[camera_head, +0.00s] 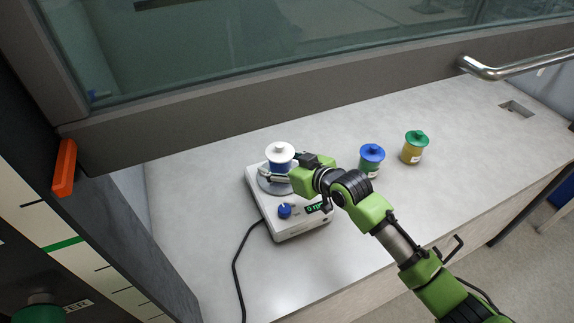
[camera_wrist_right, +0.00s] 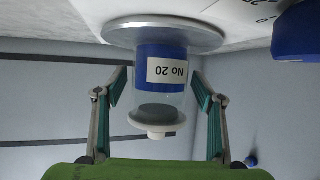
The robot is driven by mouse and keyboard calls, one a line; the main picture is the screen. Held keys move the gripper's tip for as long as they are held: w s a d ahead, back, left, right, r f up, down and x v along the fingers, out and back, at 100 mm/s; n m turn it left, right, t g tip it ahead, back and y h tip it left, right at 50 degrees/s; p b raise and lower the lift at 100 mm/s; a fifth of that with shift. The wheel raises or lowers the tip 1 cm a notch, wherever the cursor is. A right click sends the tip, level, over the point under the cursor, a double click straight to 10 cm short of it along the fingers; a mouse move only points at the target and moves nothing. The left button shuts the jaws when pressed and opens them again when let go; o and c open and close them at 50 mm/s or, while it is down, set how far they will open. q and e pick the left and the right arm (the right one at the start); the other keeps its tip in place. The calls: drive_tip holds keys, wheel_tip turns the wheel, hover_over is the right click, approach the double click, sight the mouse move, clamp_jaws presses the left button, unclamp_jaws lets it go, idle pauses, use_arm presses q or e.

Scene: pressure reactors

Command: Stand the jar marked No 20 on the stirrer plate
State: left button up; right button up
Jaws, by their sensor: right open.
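The jar marked No 20 (camera_wrist_right: 161,85) has a white lid and blue contents. It stands upright on the round metal disc of the stirrer plate (camera_head: 294,228). In the head view the jar (camera_head: 280,160) shows its white lid above the disc. The wrist view shows it upside down, its base meeting the disc (camera_wrist_right: 165,32). My right gripper (camera_head: 277,178) is open, with one finger on each side of the jar; in the wrist view its fingers (camera_wrist_right: 160,90) show gaps to the glass. My left gripper is not in view.
A blue-lidded jar (camera_head: 371,158) and a green-lidded jar with yellow contents (camera_head: 413,147) stand to the right on the bench (camera_head: 440,200). The stirrer's blue knob (camera_head: 285,211) and display are at its front. A black cable (camera_head: 238,258) runs down the bench. A raised glass sash is behind.

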drive_tip(key=shift+s+d+r, duration=0.2)
drive_tip(key=b+v, duration=0.1)
drive_tip(key=v, duration=1)
drive_tip(key=shift+s, duration=0.15)
drive_tip(key=shift+d, duration=0.1)
